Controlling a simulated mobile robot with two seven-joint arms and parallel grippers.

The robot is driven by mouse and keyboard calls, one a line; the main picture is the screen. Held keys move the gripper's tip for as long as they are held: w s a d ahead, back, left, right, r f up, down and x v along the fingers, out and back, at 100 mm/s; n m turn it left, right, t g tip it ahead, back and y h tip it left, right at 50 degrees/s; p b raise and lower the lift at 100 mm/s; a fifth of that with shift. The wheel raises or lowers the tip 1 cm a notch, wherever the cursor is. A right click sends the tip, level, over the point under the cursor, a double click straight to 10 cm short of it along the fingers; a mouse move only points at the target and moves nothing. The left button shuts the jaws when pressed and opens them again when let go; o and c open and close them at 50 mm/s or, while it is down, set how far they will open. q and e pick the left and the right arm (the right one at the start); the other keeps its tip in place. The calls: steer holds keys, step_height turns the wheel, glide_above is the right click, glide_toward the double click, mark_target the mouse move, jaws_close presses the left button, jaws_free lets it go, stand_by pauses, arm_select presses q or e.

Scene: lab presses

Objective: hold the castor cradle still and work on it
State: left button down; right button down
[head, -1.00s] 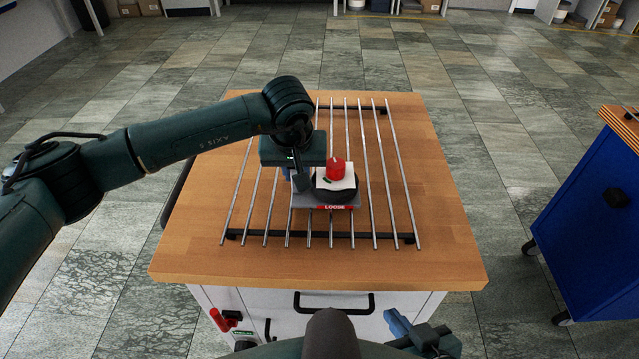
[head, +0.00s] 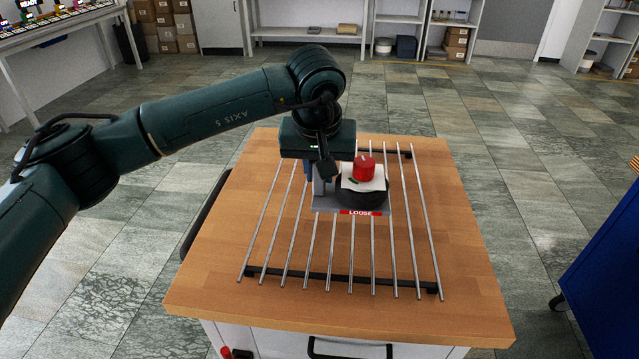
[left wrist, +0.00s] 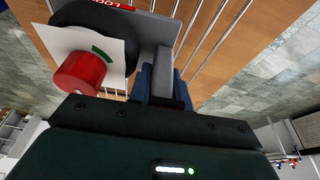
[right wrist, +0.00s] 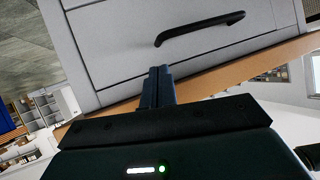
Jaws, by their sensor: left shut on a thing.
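The castor cradle (head: 326,202) is a grey bracket resting on the metal rods, with a red label reading LOOSE (head: 360,212) on its front edge. It carries a black wheel (head: 375,197); above the wheel are a white plate (head: 350,184) with a green mark and a red knob (head: 365,167). My left gripper (head: 314,178) is shut on the cradle's grey upright, left of the wheel. The left wrist view shows its blue fingers (left wrist: 163,84) against the grey plate (left wrist: 152,40). My right gripper (right wrist: 157,86) is shut and empty in front of a grey drawer front.
The rod rack (head: 300,250) lies on a wooden worktop (head: 460,290), whose borders are clear. A black drawer handle (right wrist: 200,28) is ahead of my right gripper. A blue cabinet (head: 605,275) stands to the right, with open floor between.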

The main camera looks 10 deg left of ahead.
mark_target(319, 188)
arm_select(q)
steer(key=shift+r, duration=0.15)
steer(key=shift+f+b, duration=0.6)
steer(key=shift+f, duration=0.15)
steer(key=shift+f+b, duration=0.55)
steer(key=shift+f, duration=0.15)
steer(key=shift+f+b, duration=0.55)
steer(key=shift+f, duration=0.15)
steer(key=shift+f+b, duration=1.45)
steer(key=shift+f, duration=0.4)
steer(key=shift+f+b, duration=0.5)
steer(key=shift+f, duration=0.15)
arm_select(e)
steer(key=shift+s+d+t, duration=0.25)
steer(key=shift+d+t, duration=0.2)
steer(key=shift+t, duration=0.05)
steer(key=shift+s+d+t, duration=0.25)
steer(key=shift+d+t, duration=0.2)
steer(key=shift+t, duration=0.05)
arm_select(q)
steer(key=shift+f+b, duration=0.3)
steer(key=shift+f, duration=0.15)
arm_select(e)
steer(key=shift+f, duration=0.4)
